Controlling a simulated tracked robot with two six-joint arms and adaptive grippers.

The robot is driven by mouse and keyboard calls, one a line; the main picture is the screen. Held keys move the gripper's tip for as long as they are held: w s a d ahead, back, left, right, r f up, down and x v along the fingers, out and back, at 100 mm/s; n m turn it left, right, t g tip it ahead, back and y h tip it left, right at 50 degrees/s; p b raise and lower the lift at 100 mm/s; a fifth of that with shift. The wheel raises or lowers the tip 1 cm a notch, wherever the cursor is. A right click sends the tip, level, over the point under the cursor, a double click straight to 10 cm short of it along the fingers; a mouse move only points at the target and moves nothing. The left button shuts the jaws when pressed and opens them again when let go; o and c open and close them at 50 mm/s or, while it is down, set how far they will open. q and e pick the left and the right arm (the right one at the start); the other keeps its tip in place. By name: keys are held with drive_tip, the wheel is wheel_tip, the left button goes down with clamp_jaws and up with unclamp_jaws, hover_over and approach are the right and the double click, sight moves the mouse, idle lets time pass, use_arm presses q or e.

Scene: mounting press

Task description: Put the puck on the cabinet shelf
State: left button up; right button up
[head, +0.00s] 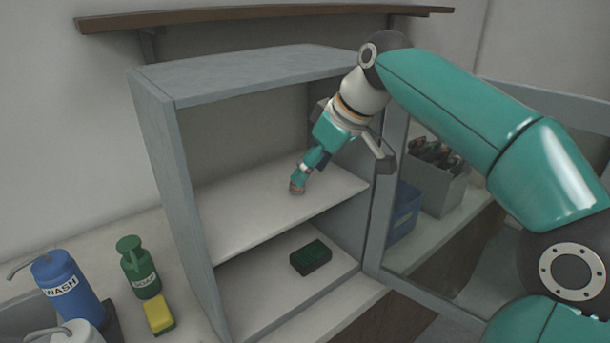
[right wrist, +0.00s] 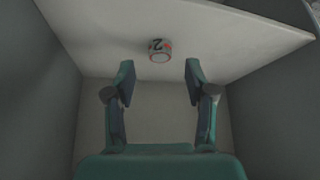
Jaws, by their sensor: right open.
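The puck (right wrist: 159,51) is a small pale cylinder with a dark "2" and a red mark. In the right wrist view it stands on the cabinet shelf (right wrist: 225,40), just beyond my fingertips and apart from them. In the head view the puck (head: 297,187) shows small at the fingertips, over the cabinet's middle shelf (head: 245,210). My right gripper (head: 304,177) reaches into the upper compartment of the grey cabinet (head: 160,150). In the right wrist view its two fingers (right wrist: 159,75) are spread with nothing between them. My left gripper is out of view.
A dark block with a green top (head: 311,257) lies in the lower compartment. The glass-like door (head: 392,185) stands at the right, with a blue bin (head: 404,215) beyond. A blue wash bottle (head: 67,285), green bottle (head: 138,268) and yellow sponge (head: 159,316) stand left.

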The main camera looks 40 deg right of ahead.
drive_tip(key=v, duration=0.3)
drive_tip(key=shift+r, duration=0.1)
drive_tip(key=shift+s+r, duration=0.1)
drive_tip(key=shift+s, duration=0.05)
idle(0.4)
